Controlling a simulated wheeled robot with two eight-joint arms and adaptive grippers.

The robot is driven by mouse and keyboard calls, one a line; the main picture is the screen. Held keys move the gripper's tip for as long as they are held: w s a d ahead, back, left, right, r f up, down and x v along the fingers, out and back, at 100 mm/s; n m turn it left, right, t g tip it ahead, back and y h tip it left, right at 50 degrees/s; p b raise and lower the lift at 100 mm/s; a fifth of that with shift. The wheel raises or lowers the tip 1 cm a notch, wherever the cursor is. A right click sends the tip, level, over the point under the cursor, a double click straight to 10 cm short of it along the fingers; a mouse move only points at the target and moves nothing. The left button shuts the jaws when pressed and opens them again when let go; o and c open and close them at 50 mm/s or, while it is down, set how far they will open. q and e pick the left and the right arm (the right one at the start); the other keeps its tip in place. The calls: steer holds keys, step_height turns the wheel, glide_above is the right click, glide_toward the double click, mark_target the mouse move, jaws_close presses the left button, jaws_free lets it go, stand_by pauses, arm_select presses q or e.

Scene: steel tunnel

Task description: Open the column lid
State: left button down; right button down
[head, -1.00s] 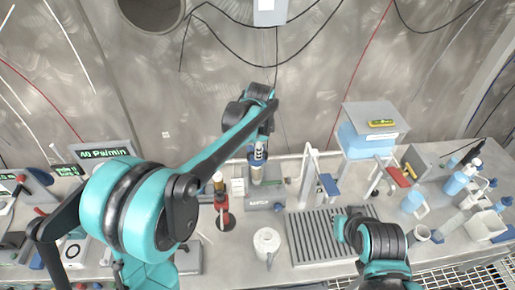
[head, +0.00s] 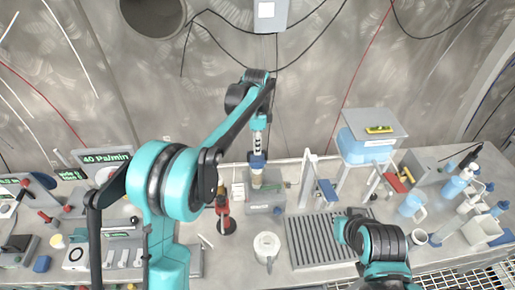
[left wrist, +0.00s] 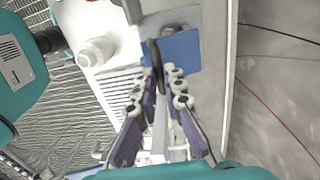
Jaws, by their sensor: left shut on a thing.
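My left gripper (head: 257,150) points down at the blue top (head: 257,161) of a small pale column (head: 257,178). The column stands on a grey base block (head: 265,205) at the back of the bench. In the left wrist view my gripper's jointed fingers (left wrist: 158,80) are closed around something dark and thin. A flat blue piece (left wrist: 182,51) shows just beyond the fingertips. I cannot tell whether the blue top is apart from the column.
A white lidded mug (head: 267,246) stands in front of the base block. A red-based stand (head: 226,224) is to its left. A ribbed grey tray (head: 316,240) and a white-framed stand (head: 307,180) are to its right. The steel wall is close behind.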

arm_select(q)
steer(key=shift+w+a+r+g+p, duration=0.1)
steer(key=shift+w+r+g+p, duration=0.15)
steer(key=shift+w+g+p, duration=0.2)
steer(key=shift+w+a+r+g+p, duration=0.1)
steer(key=shift+w+r+g+p, duration=0.2)
steer(key=shift+w+g, duration=0.2)
steer(key=shift+w+a+r+g+h+p, duration=0.1)
steer(key=shift+w+g+h+p, duration=0.3)
steer(key=shift+w+g+p, duration=0.45)
steer(key=shift+s, duration=0.15)
steer(key=c, duration=1.6)
jaws_free()
step_height(320, 180, up, 10)
